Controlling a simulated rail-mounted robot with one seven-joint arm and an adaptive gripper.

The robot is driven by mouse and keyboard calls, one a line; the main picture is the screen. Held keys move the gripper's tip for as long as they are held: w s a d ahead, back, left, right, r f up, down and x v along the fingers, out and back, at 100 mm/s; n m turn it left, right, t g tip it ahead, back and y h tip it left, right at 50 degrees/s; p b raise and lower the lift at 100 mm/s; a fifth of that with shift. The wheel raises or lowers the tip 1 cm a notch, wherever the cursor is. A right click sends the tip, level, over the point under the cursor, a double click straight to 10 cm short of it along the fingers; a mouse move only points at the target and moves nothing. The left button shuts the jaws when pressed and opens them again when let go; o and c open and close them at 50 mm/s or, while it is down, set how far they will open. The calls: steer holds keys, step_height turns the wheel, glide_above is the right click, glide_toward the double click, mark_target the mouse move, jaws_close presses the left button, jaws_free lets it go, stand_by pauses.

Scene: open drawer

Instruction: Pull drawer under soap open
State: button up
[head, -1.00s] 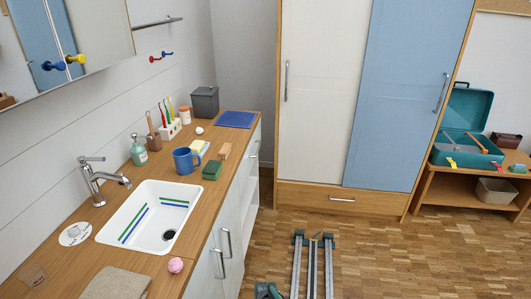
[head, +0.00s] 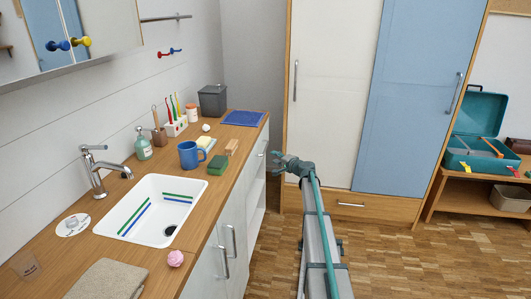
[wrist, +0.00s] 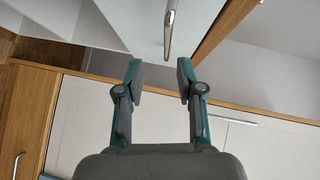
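A pale green soap bottle (head: 143,143) stands on the wooden counter behind the sink, and a pale yellow block, perhaps bar soap (head: 206,143), lies farther along. The white drawer front (head: 256,166) is below the counter's far end and looks closed. Its metal handle (head: 262,154) also shows in the wrist view (wrist: 169,32). My gripper (head: 276,161) is in front of this drawer, to its right in the head view. In the wrist view my gripper (wrist: 159,68) is open and empty, with the handle ahead, roughly in line with the gap. I cannot tell the remaining distance.
A blue mug (head: 189,155), a green block (head: 218,166) and a grey bin (head: 212,100) stand on the counter. More cabinet fronts with handles (head: 224,262) are nearer. A wardrobe (head: 330,110) stands behind my gripper. The parquet floor (head: 420,262) to the right is open.

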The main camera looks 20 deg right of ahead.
mark_target(265, 149)
steer(key=shift+m+t+h, duration=0.3)
steer(key=x, duration=0.7)
steer(key=r+p+x, duration=0.1)
steer(key=x, duration=0.3)
steer(key=shift+w+d, duration=0.3)
steer(key=shift+d, duration=0.1)
jaws_close()
